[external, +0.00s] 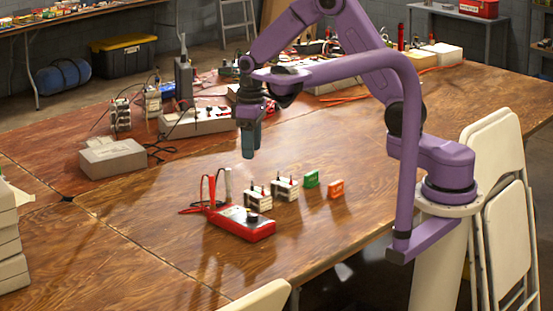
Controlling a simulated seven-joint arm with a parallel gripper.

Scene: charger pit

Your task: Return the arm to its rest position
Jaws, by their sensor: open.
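My gripper (250,152) hangs at the end of my purple arm, pointing down above the wooden table (150,235). Its fingers are dark teal, open, and hold nothing that I can see. The fingertips are above and behind a small group of objects. These are a red meter (242,223) with red and white probes standing at its left end, two small pale blocks with terminals (258,199) (285,187), a green piece (312,179) and an orange piece (336,188). The gripper appears clear of all of them.
A grey box (112,158) and a power strip-like unit (200,122) with cables stand farther back on the table. More electronics line the far edge. White folding chairs (492,150) lean at the right. The table's front left is bare.

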